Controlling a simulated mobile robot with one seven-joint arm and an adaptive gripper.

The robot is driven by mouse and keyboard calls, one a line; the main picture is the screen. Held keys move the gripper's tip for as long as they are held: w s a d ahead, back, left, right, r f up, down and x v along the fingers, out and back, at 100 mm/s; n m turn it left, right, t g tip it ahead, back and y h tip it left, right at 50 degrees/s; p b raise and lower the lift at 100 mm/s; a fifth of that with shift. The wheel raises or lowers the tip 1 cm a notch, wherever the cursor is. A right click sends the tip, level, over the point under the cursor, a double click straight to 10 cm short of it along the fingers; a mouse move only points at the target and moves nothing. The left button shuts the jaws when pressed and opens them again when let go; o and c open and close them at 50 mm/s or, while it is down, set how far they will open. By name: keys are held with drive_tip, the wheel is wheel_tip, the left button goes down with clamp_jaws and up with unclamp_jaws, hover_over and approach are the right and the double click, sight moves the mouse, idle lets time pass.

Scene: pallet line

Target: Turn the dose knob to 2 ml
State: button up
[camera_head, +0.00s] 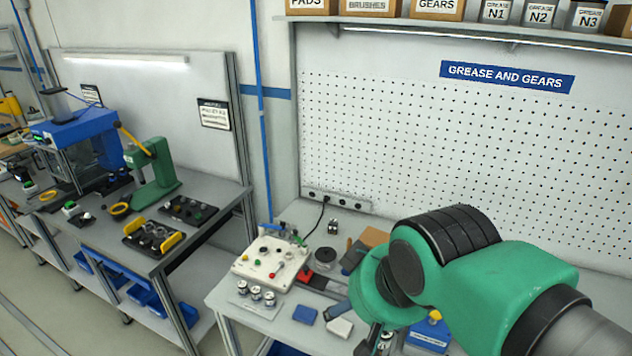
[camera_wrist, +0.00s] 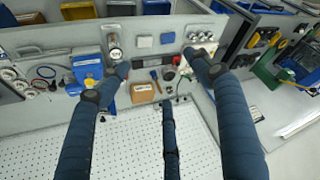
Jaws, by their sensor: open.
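A cream dosing panel (camera_head: 272,257) with several small knobs and buttons, among them black, red and green ones, stands on the bench in the head view. I cannot tell which one is the dose knob, and no scale marks or 2 ml mark are readable. My gripper (camera_wrist: 156,72) shows in the wrist view with its blue fingers spread and nothing between them. It hangs above the bench, apart from the panel. In the head view my green arm stands to the right of the panel.
Three small metal jars (camera_head: 257,293) stand at the panel's front edge. A blue block (camera_head: 305,314) and a white block (camera_head: 340,327) lie to its right. A dark spool (camera_head: 325,258) and a cardboard box (camera_wrist: 147,93) are nearby. A perforated wall (camera_head: 450,150) rises behind.

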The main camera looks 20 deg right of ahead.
drive_tip(key=c, duration=0.4)
drive_tip(key=shift+o, duration=0.2)
drive_tip(key=w+d+f+g+h+p, duration=0.1)
drive_tip(key=w+d+f+g+p, duration=0.15)
drive_tip(key=w+d+p, duration=1.1)
drive_tip(key=d+f+g, duration=0.1)
drive_tip(key=d+f, duration=0.2)
drive_tip(key=d, duration=0.4)
drive_tip(key=s+d+f+g+p, duration=0.1)
drive_tip(key=d+f, duration=0.3)
drive_tip(key=d, duration=0.3)
drive_tip(key=d+f+g+y+p, duration=0.1)
drive_tip(key=d+f, duration=0.2)
drive_tip(key=d, duration=0.4)
drive_tip(key=shift+s+d+f, duration=0.15)
drive_tip(key=shift+s+d, duration=0.1)
drive_tip(key=shift+s, duration=0.15)
wheel_tip(320, 180, down, 14)
drive_tip(key=shift+r+p, duration=0.1)
drive_tip(key=shift+p, duration=0.2)
